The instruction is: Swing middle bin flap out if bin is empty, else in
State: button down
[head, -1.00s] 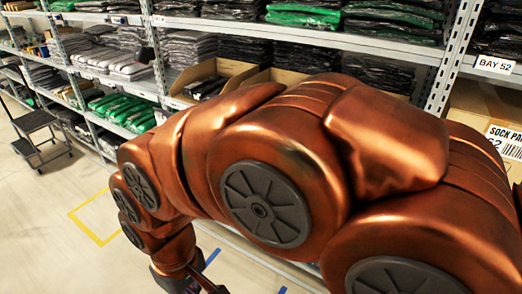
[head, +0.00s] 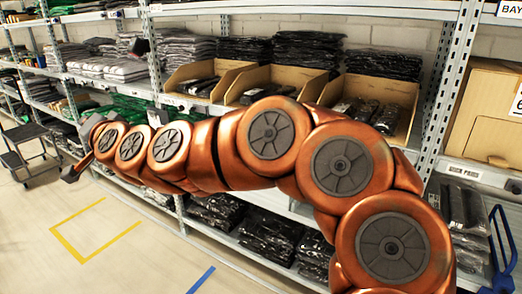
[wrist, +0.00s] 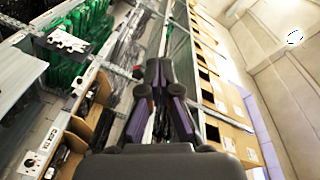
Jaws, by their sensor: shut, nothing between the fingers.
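Three open cardboard bins stand side by side on a shelf: a left bin (head: 222,68), the middle bin (head: 292,76) and a right bin (head: 401,122). Dark packs (head: 262,94) show inside the middle bin, so it is not empty. My arm hides part of its front, and I cannot make out how its flap stands. My gripper (head: 71,174) is far left of the bins, at the end of my outstretched arm, beside the shelving and away from them. In the wrist view my gripper (wrist: 156,68) is shut and empty.
Folded dark clothing (head: 303,47) lies behind the bins. A large cardboard box (head: 485,110) is at right. A blue-handled thing (head: 502,245) stands at lower right. A step cart (head: 30,150) stands left on the floor. The aisle floor (head: 130,265) is largely clear.

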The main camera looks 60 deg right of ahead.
jog(key=s+d+f+m+g+h+b, duration=0.1)
jog(key=d+f+m+h+b, duration=0.1)
jog(key=d+m+h, duration=0.35)
jog(key=s+d+f+m+g+h+b, duration=0.1)
jog(key=d+f+m+h+b, duration=0.15)
jog(key=d, duration=0.55)
jog(key=s+d+f+m+g+h+b, duration=0.1)
jog(key=d+f+m+h+b, duration=0.15)
jog(key=d, duration=0.35)
jog(key=s+d+f+m+g+h+b, duration=0.6)
jog(key=s+d+f+m+g, duration=0.5)
jog(key=s+d, duration=0.3)
jog(key=w+f+b+x, duration=0.1)
jog(key=b+x, duration=0.1)
jog(key=x, duration=1.3)
jog(key=shift+r, duration=0.45)
